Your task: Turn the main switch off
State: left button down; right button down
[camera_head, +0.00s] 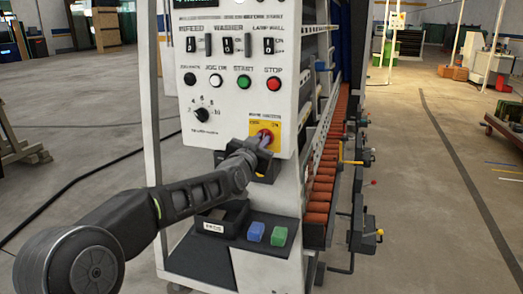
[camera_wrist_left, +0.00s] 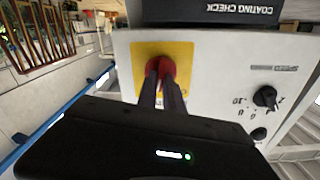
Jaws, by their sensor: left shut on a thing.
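The main switch (camera_head: 264,137) is a red rotary knob on a yellow plate, low on the right side of the white control panel. My left gripper (camera_head: 265,143) reaches up to it from the lower left and is shut on the knob. In the left wrist view, the red knob (camera_wrist_left: 160,66) sits between the two dark fingers (camera_wrist_left: 161,82), in front of the yellow plate (camera_wrist_left: 184,58). The fingers hide part of the knob, so I cannot tell its exact angle. My right gripper is not in view.
Above the switch are a black dial (camera_head: 201,115) and a row of buttons, including a green one (camera_head: 243,82) and a red one (camera_head: 273,84). Below, a blue block (camera_head: 256,232) and a green block (camera_head: 279,236) lie on a dark shelf. Orange rollers (camera_head: 320,190) run along the right.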

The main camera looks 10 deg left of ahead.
pick_arm(q)
jog(key=n+b, duration=0.3)
jog(key=n, duration=0.3)
jog(key=shift+a+f, duration=0.15)
jog(key=n+b, duration=0.2)
jog(key=n, duration=0.3)
jog(key=shift+a+n, duration=0.1)
jog(key=shift+n, duration=0.2)
jog(key=c, duration=1.5)
grip_release()
jog(key=s, duration=0.2)
jog(key=s+b, duration=0.1)
jog(key=s, duration=0.4)
jog(key=shift+s+a, duration=0.25)
jog(key=shift+s, duration=0.15)
